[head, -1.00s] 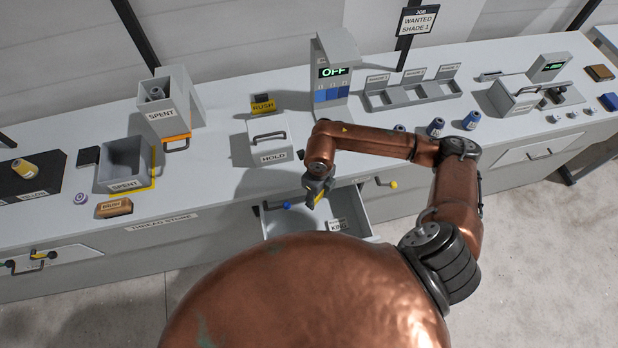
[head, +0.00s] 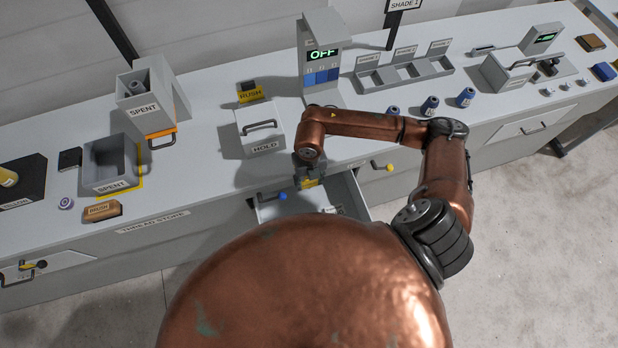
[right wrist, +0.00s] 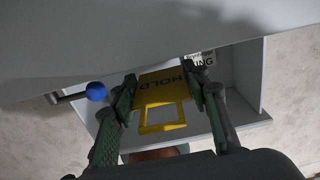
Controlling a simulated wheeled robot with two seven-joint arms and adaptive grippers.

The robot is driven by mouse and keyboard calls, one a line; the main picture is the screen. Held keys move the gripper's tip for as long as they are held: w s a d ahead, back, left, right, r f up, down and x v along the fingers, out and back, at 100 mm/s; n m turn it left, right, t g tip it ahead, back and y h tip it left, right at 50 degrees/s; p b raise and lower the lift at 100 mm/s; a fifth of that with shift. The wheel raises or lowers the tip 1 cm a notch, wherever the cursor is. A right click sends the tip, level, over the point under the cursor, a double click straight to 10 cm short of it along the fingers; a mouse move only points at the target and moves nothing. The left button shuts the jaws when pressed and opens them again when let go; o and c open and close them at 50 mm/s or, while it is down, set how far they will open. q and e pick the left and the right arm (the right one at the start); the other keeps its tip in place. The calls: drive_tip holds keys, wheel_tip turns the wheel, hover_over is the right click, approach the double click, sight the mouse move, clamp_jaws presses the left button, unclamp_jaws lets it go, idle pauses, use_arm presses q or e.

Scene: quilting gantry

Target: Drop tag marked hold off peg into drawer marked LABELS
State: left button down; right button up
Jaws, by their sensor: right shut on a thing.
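The yellow tag marked HOLD (right wrist: 163,84), with a rectangular loop, is pinched between the fingers of my right gripper (right wrist: 162,92). In the head view, the gripper (head: 308,174) is over the back part of an open grey drawer (head: 352,192). The wrist view shows the tag above this drawer's interior (right wrist: 250,78), apart from its floor. I cannot read a LABELS marking on the drawer. A white label ending in KING (right wrist: 201,58) shows in it, partly hidden. My left gripper is out of view.
A blue knob (head: 282,196) stands at the drawer's left, and a yellow knob (head: 389,167) lies to its right. A grey box marked HOLD (head: 262,128) and a yellow RUSH tag (head: 250,93) are behind on the bench. Blue spools (head: 430,104) stand to the right.

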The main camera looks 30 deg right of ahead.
sight(309, 185)
drive_tip(key=shift+f+b, duration=0.3)
drive_tip(key=shift+f, duration=0.55)
drive_tip(key=o, duration=1.1)
drive_tip(key=shift+c, duration=0.2)
drive_tip(key=shift+r, duration=0.1)
drive_tip(key=shift+r, duration=0.2)
wheel_tip(309, 185, up, 12)
drive_tip(key=shift+f, duration=0.2)
